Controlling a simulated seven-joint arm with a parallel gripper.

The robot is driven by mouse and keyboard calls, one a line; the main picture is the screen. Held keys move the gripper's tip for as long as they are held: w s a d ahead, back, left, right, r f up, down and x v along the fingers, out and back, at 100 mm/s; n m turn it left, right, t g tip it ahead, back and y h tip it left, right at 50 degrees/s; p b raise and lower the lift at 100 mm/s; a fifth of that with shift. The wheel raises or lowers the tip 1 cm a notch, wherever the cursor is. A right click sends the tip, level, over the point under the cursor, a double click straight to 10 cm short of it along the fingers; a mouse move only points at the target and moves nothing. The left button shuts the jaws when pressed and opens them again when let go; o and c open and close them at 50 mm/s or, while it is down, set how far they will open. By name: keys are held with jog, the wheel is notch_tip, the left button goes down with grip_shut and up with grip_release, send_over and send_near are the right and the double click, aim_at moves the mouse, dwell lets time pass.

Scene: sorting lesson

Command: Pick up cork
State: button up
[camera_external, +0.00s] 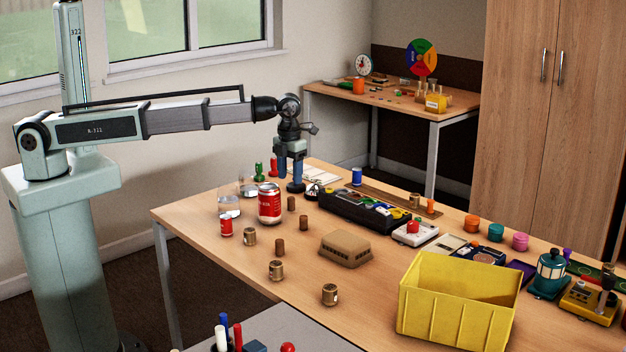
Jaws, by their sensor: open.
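Several small brown cylinders stand upright on the wooden table; three plain ones look like corks: one cork (291,203), a second cork (304,222) and a third cork (279,247). My gripper (291,180) points down over the back part of the table, above and behind the nearest cork. Its blue fingers are open, and I see no cork between them. A dark round object shows just below the fingertips; I cannot tell whether they touch it.
Brass-coloured cylinders (276,270) stand nearer the front. A black tray (345,212), brown block (346,249) and yellow bin (455,310) lie to the right.

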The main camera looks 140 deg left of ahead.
aim_at(291, 198)
jog(key=shift+w+f, duration=0.2)
jog(key=shift+f, duration=4)
grip_shut()
